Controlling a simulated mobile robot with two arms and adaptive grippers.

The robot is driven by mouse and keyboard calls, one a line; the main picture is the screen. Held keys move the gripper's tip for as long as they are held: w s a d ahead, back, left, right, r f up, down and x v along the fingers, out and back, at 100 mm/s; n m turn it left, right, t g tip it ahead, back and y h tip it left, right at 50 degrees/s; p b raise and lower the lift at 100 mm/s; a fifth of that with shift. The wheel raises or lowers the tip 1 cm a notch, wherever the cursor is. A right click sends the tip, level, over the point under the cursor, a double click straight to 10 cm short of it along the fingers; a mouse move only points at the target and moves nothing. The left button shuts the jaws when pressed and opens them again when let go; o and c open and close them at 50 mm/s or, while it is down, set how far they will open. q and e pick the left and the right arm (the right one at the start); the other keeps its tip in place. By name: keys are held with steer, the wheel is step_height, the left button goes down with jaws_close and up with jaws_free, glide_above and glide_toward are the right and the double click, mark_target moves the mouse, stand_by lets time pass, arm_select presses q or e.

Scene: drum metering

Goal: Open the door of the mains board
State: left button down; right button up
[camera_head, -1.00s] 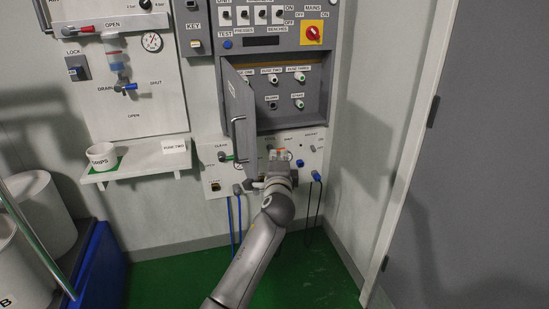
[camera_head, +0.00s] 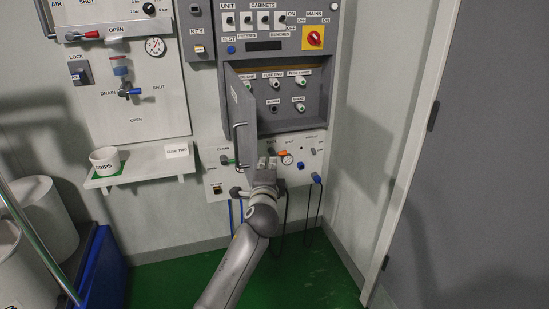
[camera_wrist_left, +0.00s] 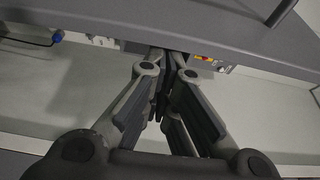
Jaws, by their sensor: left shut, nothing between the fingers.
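The mains board is a grey box (camera_head: 322,122) on the far wall with its grey door (camera_head: 246,115) standing ajar, swung out from the left side. A dark bar handle (camera_head: 238,145) is on the door's outer face. Inside, several labelled fuses show. My left gripper (camera_head: 267,165) is shut and empty, just right of the door's lower free edge, in front of the lower panel. In the left wrist view, its closed fingers (camera_wrist_left: 172,62) reach to a grey surface (camera_wrist_left: 120,32), likely the door; contact cannot be told. My right gripper is not in view.
A lower panel (camera_head: 306,168) with knobs, a gauge and hanging cables is below the board. A shelf (camera_head: 140,176) with a white cup (camera_head: 104,160) stands out at left. White drums (camera_head: 32,255) are at lower left, a grey door (camera_head: 480,160) at right. Green floor is clear.

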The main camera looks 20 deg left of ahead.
mark_target(244, 166)
arm_select(q)
steer(key=s+a+m+h+p, duration=0.2)
steer(key=s+a+p, duration=0.5)
steer(key=a, duration=0.4)
steer(key=shift+a+r+t+h, duration=0.2)
steer(key=shift+t+h, duration=0.1)
steer(key=shift+h, duration=0.2)
